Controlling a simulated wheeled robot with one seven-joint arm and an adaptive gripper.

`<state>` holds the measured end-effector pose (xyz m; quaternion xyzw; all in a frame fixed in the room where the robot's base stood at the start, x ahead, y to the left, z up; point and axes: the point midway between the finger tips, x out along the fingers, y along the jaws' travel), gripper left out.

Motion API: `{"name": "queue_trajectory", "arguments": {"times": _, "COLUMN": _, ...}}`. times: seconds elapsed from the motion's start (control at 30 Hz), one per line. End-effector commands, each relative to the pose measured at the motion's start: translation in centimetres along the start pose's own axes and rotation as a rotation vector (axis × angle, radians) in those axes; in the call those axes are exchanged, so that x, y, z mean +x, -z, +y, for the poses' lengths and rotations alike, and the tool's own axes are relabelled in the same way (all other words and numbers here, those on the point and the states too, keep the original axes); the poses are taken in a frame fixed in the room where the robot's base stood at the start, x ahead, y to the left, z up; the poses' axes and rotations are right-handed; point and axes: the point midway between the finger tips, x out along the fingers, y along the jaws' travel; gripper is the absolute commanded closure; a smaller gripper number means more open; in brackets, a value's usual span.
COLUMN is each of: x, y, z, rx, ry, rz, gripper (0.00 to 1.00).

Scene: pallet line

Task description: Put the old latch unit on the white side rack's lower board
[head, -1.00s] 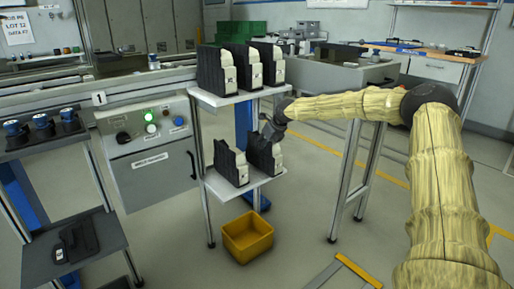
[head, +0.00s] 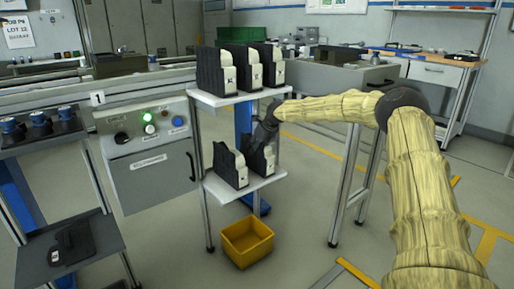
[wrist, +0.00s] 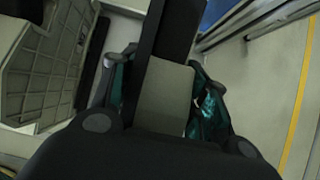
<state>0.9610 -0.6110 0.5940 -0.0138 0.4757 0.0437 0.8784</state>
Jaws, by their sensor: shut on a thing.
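The white side rack stands mid-picture in the head view, with its lower board (head: 247,189) below the upper one. My gripper (head: 267,134) is over the right part of the lower board, shut on the old latch unit (head: 268,158), a black plate with a pale front. The unit is upright, and I cannot tell whether its base touches the board. In the wrist view it (wrist: 165,95) sits between the two fingers of my gripper (wrist: 158,92). A similar black-and-pale unit (head: 230,166) stands left of it on the lower board.
Three similar units stand on the rack's upper board (head: 225,100), close above my gripper. A yellow bin (head: 247,243) is on the floor below. A control box (head: 150,158) is left of the rack, and a grey bench (head: 345,75) is behind.

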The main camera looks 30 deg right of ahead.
Motion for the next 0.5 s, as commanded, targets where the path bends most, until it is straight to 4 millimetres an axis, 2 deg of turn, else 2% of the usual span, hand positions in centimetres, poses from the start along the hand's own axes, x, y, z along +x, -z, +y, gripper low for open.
{"name": "queue_trajectory", "arguments": {"times": 0.1, "x": 0.07, "y": 0.04, "z": -0.02, "rx": 0.0, "ry": 0.0, "rz": -0.001, "gripper": 1.0}}
{"name": "queue_trajectory", "arguments": {"times": 0.13, "x": 0.12, "y": 0.1, "z": -0.03, "rx": 0.0, "ry": 0.0, "rz": 0.0, "gripper": 0.51}}
{"name": "queue_trajectory", "arguments": {"times": 0.23, "x": 0.11, "y": 0.09, "z": -0.03, "rx": 0.0, "ry": 0.0, "rz": 0.0, "gripper": 0.33}}
{"name": "queue_trajectory", "arguments": {"times": 0.5, "x": 0.1, "y": 0.08, "z": -0.03, "rx": 0.0, "ry": 0.0, "rz": 0.0, "gripper": 0.33}}
